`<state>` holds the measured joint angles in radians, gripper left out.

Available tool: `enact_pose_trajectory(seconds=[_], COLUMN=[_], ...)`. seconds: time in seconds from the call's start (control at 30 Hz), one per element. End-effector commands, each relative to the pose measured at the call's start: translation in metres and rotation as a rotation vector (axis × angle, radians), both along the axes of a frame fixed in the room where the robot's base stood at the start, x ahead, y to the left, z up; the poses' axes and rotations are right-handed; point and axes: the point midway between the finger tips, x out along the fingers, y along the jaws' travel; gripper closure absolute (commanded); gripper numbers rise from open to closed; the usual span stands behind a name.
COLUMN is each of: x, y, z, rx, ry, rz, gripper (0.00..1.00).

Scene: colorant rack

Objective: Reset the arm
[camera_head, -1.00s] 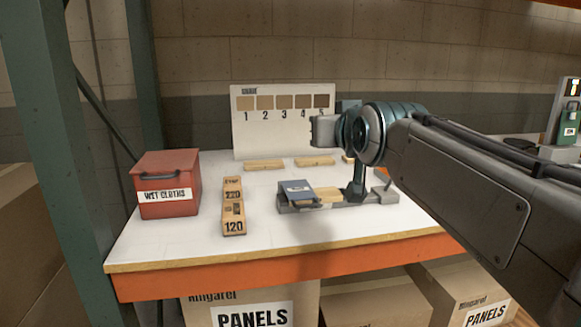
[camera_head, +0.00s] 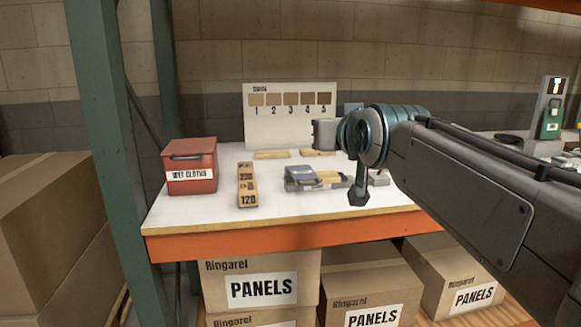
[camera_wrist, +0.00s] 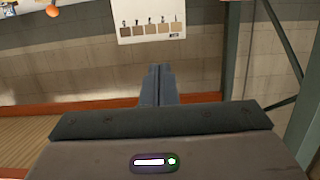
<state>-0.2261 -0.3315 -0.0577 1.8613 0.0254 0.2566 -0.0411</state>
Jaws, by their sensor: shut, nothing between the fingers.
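My gripper (camera_head: 359,198) hangs fingers-down in front of the right part of the white-topped bench in the head view. In the wrist view its two dark fingers (camera_wrist: 157,85) are pressed together with nothing between them. My arm reaches in from the right and appears free of the bench items. Behind the gripper, a sanding jig with a grey block (camera_head: 301,178) and a pale wood piece (camera_head: 328,178) is partly hidden by it.
On the bench (camera_head: 195,220) stand a red wet cloths box (camera_head: 190,167), a wooden grit block (camera_head: 247,185) and a shade chart (camera_head: 290,125). Panels boxes (camera_head: 262,290) sit below. A green upright (camera_head: 108,130) stands at left.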

Motion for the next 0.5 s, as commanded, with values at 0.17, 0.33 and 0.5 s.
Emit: enact_pose_trajectory(seconds=[0.17, 0.33, 0.5], x=[-0.007, -0.017, -0.035], y=[-0.011, -0.019, -0.027], z=[-0.011, -0.028, -0.049], rx=[-0.013, -0.024, -0.04], ry=[0.088, 0.186, 0.315], rz=[-0.021, -0.036, -0.053], gripper=[1.0, 1.0, 1.0])
